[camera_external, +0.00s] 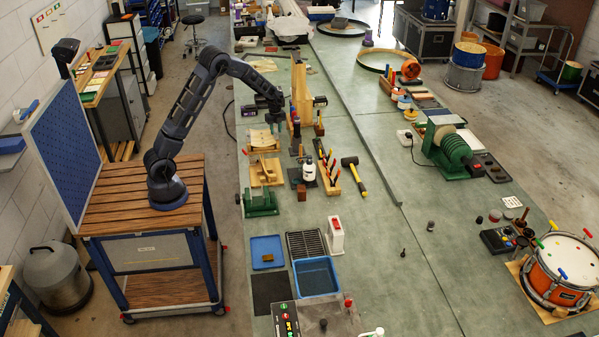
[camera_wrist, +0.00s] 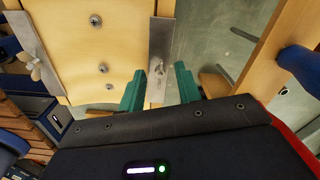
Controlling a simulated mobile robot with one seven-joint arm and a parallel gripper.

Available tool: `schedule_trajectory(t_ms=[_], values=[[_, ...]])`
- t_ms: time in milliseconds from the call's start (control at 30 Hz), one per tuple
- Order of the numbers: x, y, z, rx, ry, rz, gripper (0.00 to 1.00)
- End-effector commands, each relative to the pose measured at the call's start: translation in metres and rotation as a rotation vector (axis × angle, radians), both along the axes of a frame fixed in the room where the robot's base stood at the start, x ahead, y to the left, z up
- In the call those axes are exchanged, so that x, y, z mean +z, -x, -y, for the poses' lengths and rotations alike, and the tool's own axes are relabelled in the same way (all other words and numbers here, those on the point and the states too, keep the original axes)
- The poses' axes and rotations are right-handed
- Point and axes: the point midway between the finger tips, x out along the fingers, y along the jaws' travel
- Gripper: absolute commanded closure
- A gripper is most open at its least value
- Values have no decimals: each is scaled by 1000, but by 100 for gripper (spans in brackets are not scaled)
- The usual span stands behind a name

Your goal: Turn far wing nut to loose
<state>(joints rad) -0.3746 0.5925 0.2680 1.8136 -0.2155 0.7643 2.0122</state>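In the wrist view a wing nut (camera_wrist: 158,68) sits on a metal strip (camera_wrist: 161,35) along the right side of a pale wooden board (camera_wrist: 125,50). A second wing nut (camera_wrist: 32,70) sits on another metal strip at the board's left. I cannot tell which of the two is the far one. My gripper (camera_wrist: 160,72) is open, with its green fingers on either side of the right-hand wing nut; contact is not clear. In the external view my gripper (camera_external: 276,108) is beside an upright wooden piece (camera_external: 301,92); the wing nuts are too small to make out there.
A wooden part with a blue handle (camera_wrist: 298,62) is close on the right in the wrist view. The bench's front middle (camera_external: 400,290) is mostly clear.

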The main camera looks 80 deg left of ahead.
Motion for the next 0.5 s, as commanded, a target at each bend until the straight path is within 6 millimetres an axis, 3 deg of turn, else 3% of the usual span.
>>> schedule_trajectory(t_ms=[100,300,500], values=[[0,0,0,0,0,0,66],[0,0,0,0,0,0,100],[0,0,0,4,0,0,100]])
